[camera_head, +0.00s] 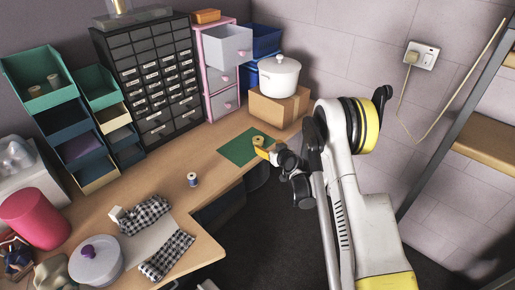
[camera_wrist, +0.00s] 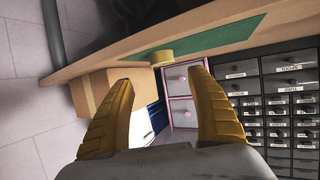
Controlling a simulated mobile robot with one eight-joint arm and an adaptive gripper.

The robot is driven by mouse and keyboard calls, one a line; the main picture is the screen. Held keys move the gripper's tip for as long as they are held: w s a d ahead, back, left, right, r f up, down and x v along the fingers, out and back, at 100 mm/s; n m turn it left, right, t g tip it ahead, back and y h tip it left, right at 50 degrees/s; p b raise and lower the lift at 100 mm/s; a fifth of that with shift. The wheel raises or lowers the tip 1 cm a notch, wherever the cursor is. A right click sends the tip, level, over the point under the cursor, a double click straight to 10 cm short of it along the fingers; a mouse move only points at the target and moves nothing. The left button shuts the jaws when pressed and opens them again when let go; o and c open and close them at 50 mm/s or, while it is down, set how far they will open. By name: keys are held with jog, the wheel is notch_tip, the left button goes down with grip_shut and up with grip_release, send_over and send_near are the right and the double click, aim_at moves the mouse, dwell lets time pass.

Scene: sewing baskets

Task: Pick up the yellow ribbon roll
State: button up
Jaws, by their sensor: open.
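The yellow ribbon roll (camera_head: 258,140) lies at the green mat (camera_head: 236,149), near the bench's front edge in the head view. In the wrist view the roll (camera_wrist: 161,57) shows against the green mat (camera_wrist: 205,38), beyond the fingertips and roughly centred between them. My gripper (camera_head: 264,151) is right beside the roll in the head view, partly overlapping its surroundings. In the wrist view my gripper (camera_wrist: 166,84) has its two yellow fingers spread wide, with nothing between them. I cannot tell the exact gap from fingertips to roll.
A cardboard box (camera_head: 278,108) with a white pot (camera_head: 279,76) on it stands behind the mat. A black drawer cabinet (camera_head: 152,80) and pink-framed drawers (camera_head: 222,75) line the back. A blue thread spool (camera_head: 192,179) stands left. Bare wood (camera_head: 165,184) lies around the spool.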

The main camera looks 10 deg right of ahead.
aim_at(259, 141)
jog(key=b+x, duration=0.1)
jog(key=x, duration=0.4)
jog(key=shift+w+f, duration=0.1)
jog(key=shift+f, duration=0.05)
jog(key=b+x, duration=0.2)
jog(key=x, duration=0.1)
jog(key=b+x, duration=0.1)
jog(key=shift+w+a+f, duration=0.1)
jog(key=shift+a+f, duration=0.2)
jog(key=shift+f, duration=0.05)
jog(key=shift+w, duration=0.4)
jog(key=c, duration=1)
